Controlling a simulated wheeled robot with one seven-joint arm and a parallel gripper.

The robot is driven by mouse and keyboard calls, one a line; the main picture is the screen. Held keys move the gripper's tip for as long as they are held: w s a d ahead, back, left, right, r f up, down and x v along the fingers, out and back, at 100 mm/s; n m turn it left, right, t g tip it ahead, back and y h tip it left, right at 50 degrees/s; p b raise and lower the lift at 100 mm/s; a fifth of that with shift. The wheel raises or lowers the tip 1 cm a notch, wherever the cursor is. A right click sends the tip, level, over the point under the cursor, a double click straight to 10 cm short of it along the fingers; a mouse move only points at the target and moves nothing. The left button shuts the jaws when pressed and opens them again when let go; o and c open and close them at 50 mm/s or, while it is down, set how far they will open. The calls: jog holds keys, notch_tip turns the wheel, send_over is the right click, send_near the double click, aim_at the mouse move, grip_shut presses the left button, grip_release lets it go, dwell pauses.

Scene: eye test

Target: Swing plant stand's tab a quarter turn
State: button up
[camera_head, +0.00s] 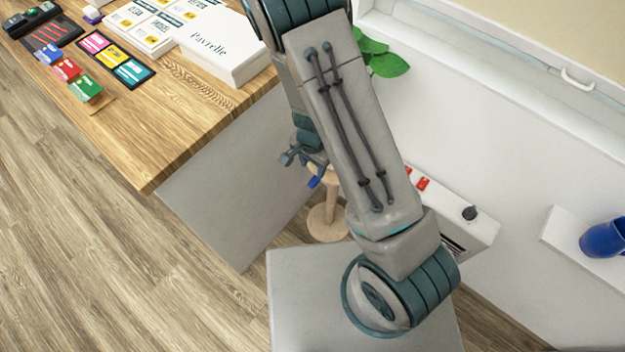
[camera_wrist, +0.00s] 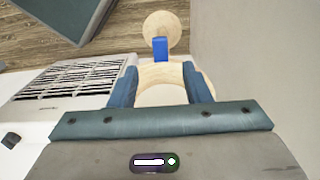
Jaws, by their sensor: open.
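The plant stand (camera_head: 327,224) is pale wood with a round base and a post, and stands low beside the desk, partly hidden by my arm. Its blue tab (camera_head: 314,182) sticks out near the top. In the wrist view the tab (camera_wrist: 160,48) points away from the stand's round top (camera_wrist: 160,72), with the base (camera_wrist: 161,22) below. My gripper (camera_head: 290,157) is open and empty, close to the top. In the wrist view my gripper (camera_wrist: 160,80) has a finger on each side of the top, and the tab lies just past the fingertips. I cannot tell whether they touch.
A wooden desk (camera_head: 160,140) with boxes and cards is at the left, its grey side panel (camera_head: 240,190) near the stand. A white unit (camera_head: 455,205) with a knob and vent stands right. A blue mug (camera_head: 603,240) is on a white ledge. Green leaves (camera_head: 388,64) show behind my arm.

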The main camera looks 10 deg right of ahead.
aim_at(313, 182)
notch_tip(313, 182, down, 8)
jog(key=shift+f+b, duration=0.1)
jog(key=shift+b, duration=0.9)
jog(key=shift+c, duration=0.3)
grip_shut()
